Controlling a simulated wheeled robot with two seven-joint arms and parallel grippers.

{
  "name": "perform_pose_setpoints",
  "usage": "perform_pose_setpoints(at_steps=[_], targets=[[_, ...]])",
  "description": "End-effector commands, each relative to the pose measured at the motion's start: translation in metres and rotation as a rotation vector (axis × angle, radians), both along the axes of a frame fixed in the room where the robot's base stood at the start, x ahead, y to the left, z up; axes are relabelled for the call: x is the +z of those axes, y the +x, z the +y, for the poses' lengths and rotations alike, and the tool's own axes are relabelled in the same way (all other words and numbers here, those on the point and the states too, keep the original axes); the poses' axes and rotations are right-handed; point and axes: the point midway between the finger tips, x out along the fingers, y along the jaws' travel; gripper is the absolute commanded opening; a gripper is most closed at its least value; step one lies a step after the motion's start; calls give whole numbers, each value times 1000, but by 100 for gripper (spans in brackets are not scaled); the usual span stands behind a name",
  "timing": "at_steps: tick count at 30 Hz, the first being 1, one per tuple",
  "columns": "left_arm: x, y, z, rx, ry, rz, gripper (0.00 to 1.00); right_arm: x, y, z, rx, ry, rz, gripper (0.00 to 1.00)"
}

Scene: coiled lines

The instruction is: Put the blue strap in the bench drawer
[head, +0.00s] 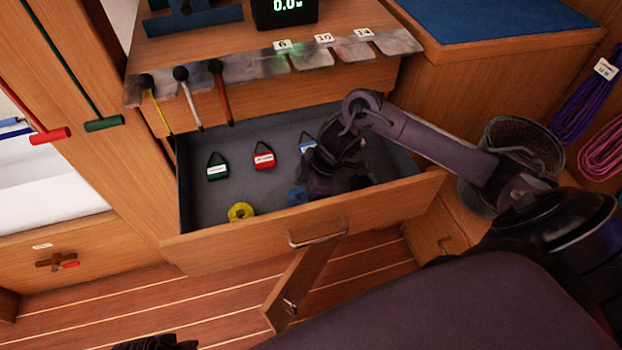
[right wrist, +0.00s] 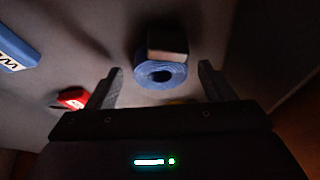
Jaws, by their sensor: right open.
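The bench drawer (head: 225,240) is pulled open, its grey inside showing. The blue strap (right wrist: 160,75) is a rolled coil with a dark block on its upper side in the right wrist view. In the head view, a bit of blue (head: 297,195) shows in the drawer, mostly hidden by my right gripper (head: 316,188). My right gripper is open and reaches down into the drawer. In the right wrist view its fingers (right wrist: 158,85) stand apart on either side of the coil, with nothing visibly clamped. A dark part at the bottom edge may be my left gripper (head: 155,342); its jaws are unclear.
The drawer also holds a yellow roll (head: 241,212), a green labelled item (head: 217,168), a red one (head: 263,157) and a blue one (head: 307,146). Hooks with rods (head: 182,76) hang above its back left. A mesh basket (head: 520,140) and purple line (head: 585,105) are at right.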

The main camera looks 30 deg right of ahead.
Motion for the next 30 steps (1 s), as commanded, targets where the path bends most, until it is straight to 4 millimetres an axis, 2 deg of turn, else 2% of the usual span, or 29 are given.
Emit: perform_pose_setpoints(at_steps=[9,15,21,30], targets=[[-55,2,5,21,2,-2,36,62,-9,-25,-1,-4,-3,76],[-79,0,9,31,3,-12,36,93,-14,-38,-1,-4,-1,76],[-88,0,10,35,3,-16,36,106,-17,-43,0,-1,0,76],[-90,0,10,35,3,-17,36,106,-17,-43,0,-1,0,76]])
